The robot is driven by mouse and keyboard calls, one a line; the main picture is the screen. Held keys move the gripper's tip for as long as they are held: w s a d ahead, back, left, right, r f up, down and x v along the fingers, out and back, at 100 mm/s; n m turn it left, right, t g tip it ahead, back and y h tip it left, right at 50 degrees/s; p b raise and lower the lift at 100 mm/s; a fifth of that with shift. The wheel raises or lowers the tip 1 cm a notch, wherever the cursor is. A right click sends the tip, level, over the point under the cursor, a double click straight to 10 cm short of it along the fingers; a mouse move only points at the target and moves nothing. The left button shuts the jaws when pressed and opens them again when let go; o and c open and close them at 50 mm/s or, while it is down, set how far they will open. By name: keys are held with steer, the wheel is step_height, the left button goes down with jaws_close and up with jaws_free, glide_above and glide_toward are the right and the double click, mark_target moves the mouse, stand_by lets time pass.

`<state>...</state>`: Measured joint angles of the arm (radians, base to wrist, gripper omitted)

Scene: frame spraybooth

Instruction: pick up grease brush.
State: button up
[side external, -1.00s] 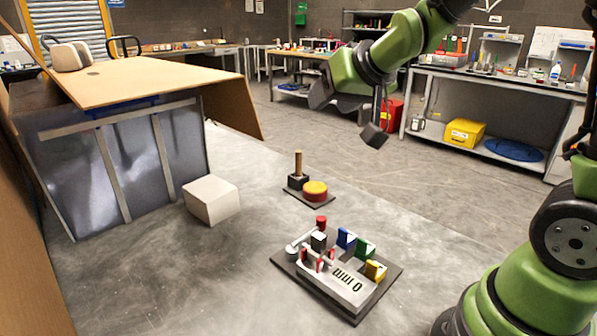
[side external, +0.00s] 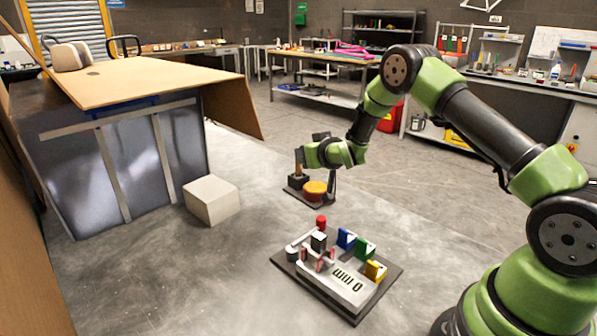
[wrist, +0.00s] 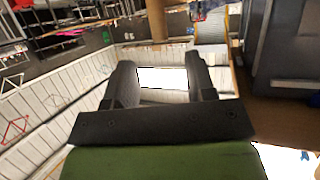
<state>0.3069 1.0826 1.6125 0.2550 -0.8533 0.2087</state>
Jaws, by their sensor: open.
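The upright wooden handle (side external: 298,163), which appears to be the grease brush, stands in a dark block on a small dark plate in the side view. A round orange-yellow tin with a reddish rim (side external: 315,188) sits beside it. My gripper (wrist: 158,62) is open in the wrist view, with its two dark fingers apart and nothing clearly held between them. In the side view my wrist is close to the right of the handle and above the tin. It partly covers them, and the jaws are hard to make out there.
A fixture board (side external: 350,302) with blue, green and yellow blocks and a red knob lies in front. A pale block (side external: 211,200) sits to the left, near the booth panel (side external: 85,170). The grey surface between is bare. A workbench (side external: 320,93) stands behind.

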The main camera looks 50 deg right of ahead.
steer(key=shift+x, duration=3.25)
steer(key=shift+r, duration=0.1)
jaws_close()
step_height(320, 180, up, 10)
